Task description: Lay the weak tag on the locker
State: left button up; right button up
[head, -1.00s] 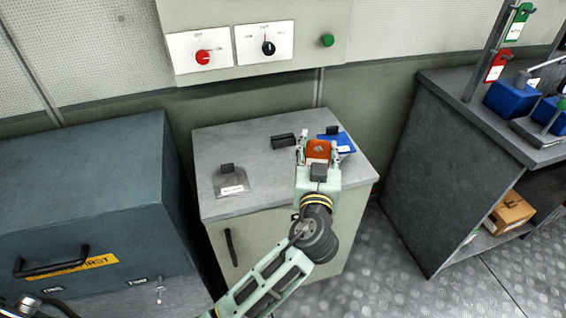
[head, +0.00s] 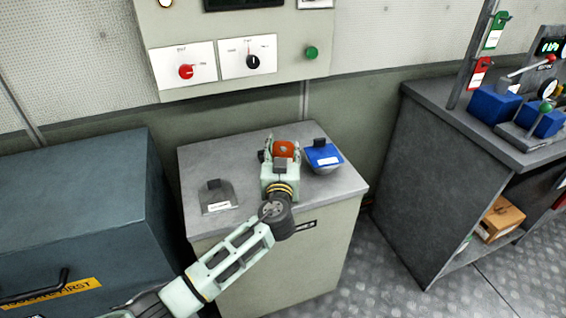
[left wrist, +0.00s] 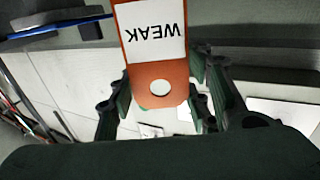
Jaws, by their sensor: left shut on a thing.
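The weak tag (left wrist: 158,85) is an orange plate with a white label reading WEAK, upside down in the left wrist view. It also shows in the head view (head: 284,148). Whether the tag touches the top cannot be told. My right gripper is not in view.
On the cabinet top, a grey holder (head: 218,198) with a black block stands left and a blue holder (head: 322,157) stands right of my gripper. A teal chest (head: 75,200) is at left, a dark workbench (head: 440,170) at right. The back-left top is bare.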

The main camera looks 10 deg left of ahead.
pick_arm(q)
notch_tip(320, 180, down, 3)
jog(key=shift+f+b, duration=0.1)
jog(key=shift+b, duration=0.45)
jog(key=shift+f, duration=0.2)
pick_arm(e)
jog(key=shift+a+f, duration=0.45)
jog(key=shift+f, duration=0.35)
pick_arm(q)
jog(key=shift+r, duration=0.1)
jog(key=shift+f+b, duration=0.25)
jog(key=shift+b, duration=0.05)
jog(key=o, duration=1.1)
jog(key=shift+r, duration=0.1)
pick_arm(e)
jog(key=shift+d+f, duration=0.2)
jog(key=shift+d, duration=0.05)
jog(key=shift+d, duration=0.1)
